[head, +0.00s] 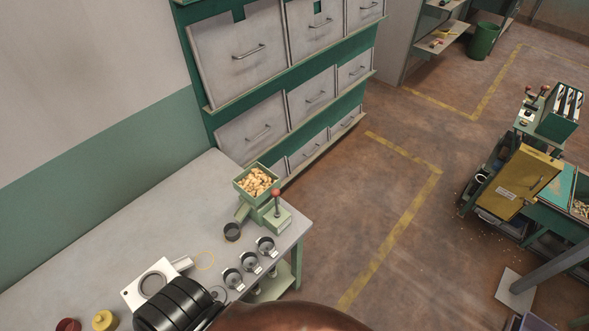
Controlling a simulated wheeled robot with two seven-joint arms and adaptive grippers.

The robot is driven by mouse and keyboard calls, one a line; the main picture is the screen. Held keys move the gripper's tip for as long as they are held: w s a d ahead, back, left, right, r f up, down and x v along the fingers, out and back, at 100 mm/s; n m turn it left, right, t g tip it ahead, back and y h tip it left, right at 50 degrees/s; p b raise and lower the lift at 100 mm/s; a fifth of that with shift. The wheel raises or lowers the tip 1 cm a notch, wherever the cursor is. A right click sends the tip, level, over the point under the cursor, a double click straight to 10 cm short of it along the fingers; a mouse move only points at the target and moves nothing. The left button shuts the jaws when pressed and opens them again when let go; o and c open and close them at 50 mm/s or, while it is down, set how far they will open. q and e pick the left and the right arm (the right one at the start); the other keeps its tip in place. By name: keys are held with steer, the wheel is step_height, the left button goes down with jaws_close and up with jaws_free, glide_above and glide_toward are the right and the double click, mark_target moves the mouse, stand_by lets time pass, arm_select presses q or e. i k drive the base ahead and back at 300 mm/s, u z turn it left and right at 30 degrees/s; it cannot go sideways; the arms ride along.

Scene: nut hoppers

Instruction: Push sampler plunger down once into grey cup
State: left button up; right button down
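The green sampler (262,212) stands near the far right corner of the grey table (130,226), with its open hopper full of nuts (256,181). Its plunger has a red knob (276,194) on a thin upright rod, standing clear above the green block. A small dark grey cup (232,232) stands at the left of the sampler, by its spout; I cannot tell whether it is exactly under the spout. The cup's inside looks dark, and its contents cannot be made out.
Three metal cups (250,263) stand in a row in front of the sampler. A white plate with a round hole (153,283), a black ribbed object (175,307) and a yellow lidded pot (105,320) are nearer. Drawers (262,130) rise behind. The table's left part is bare.

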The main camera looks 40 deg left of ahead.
mark_target(275, 193)
steer(key=i, duration=0.9)
steer(key=u, duration=2.75)
